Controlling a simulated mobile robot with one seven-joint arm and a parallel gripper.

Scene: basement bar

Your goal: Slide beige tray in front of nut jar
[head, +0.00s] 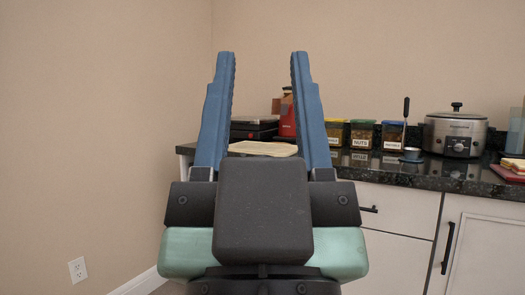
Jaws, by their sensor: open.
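The beige tray (262,149) lies flat on the dark counter near its left end. It shows between my gripper's fingers, and its sides are partly hidden by them. My gripper (263,60) is open and empty, with two blue fingers pointing up in the picture. The fingers appear in front of the counter; how far they are from the tray I cannot tell.
A slow cooker (455,134) stands to the right. A dark appliance (252,129) and a red object (287,117) are behind the tray.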

